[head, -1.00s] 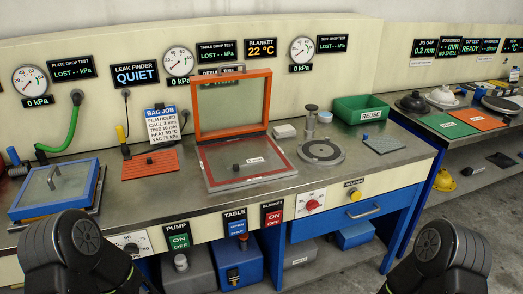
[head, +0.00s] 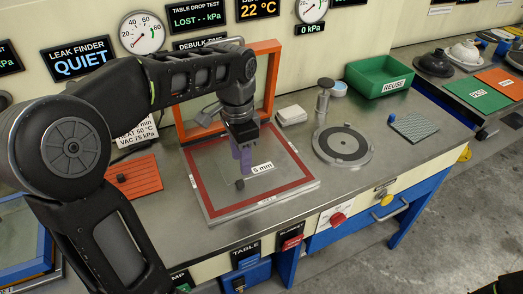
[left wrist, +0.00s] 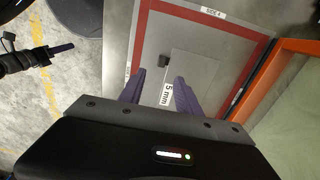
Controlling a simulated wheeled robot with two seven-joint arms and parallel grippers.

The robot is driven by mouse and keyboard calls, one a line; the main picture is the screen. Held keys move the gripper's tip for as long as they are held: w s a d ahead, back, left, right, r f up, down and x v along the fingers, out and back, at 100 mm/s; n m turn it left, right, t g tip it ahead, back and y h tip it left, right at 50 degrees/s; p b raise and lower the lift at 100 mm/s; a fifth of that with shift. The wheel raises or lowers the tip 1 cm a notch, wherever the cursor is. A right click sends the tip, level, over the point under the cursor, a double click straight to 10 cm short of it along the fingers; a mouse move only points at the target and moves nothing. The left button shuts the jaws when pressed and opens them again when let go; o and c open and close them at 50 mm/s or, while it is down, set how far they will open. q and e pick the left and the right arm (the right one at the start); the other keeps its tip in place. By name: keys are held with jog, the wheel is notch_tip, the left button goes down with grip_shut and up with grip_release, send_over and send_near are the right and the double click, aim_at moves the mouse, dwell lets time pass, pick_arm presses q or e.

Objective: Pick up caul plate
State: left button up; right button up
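A small dark block (left wrist: 165,66) sits beside the plate's edge in the left wrist view. My left gripper (left wrist: 160,84) points down over the plate with its two purple fingers apart and nothing visibly held. In the head view this gripper (head: 244,160) hides part of the plate. Contact is unclear.
The table's raised orange-framed lid (head: 269,80) stands behind the arm. A round disc (head: 343,145), a metal cylinder (head: 324,100), a green REUSE bin (head: 380,77) and a blue-grey mesh sheet (head: 414,127) are on the right. An orange pad (head: 134,177) lies left.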

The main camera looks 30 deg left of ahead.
aim_at(242, 181)
pick_arm(q)
jog(key=shift+w+a+r, duration=0.1)
jog(key=shift+w+a, duration=0.05)
jog(key=shift+f, duration=1.3)
jog(key=shift+f+p, duration=0.45)
jog(key=shift+f, duration=2.15)
jog(key=shift+s, duration=0.2)
jog(key=shift+c, duration=0.6)
grip_shut()
